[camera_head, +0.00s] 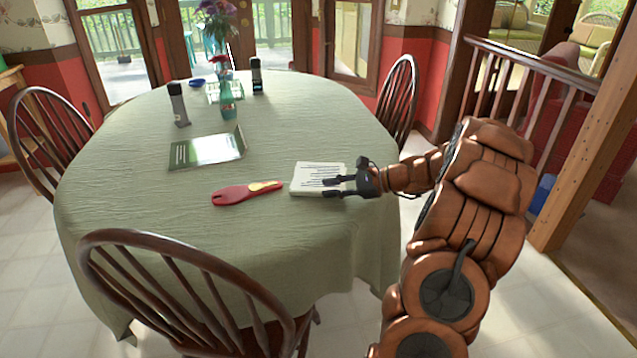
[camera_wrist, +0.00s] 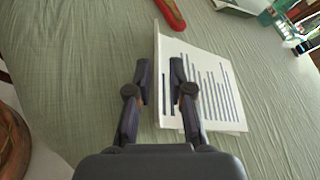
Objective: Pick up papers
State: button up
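The papers (camera_head: 307,181) are a white sheet or thin stack with dark printed lines, lying on the green tablecloth near the table's right front. They also show in the wrist view (camera_wrist: 224,85). My gripper (camera_head: 334,187) is over the papers' right part in the head view. In the wrist view my gripper (camera_wrist: 160,66) has its two fingertips apart, with the papers' edge running between them. One finger is over the cloth and the other over the printed face. Whether the fingers touch the papers cannot be told.
Wooden chairs (camera_head: 185,285) surround the table (camera_head: 130,200). The front left cloth is clear.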

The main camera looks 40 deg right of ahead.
jog(key=shift+x, duration=2.25)
jog(key=shift+s+f, duration=0.1)
jog(key=shift+f, duration=0.05)
jog(key=shift+c, duration=0.4)
grip_shut()
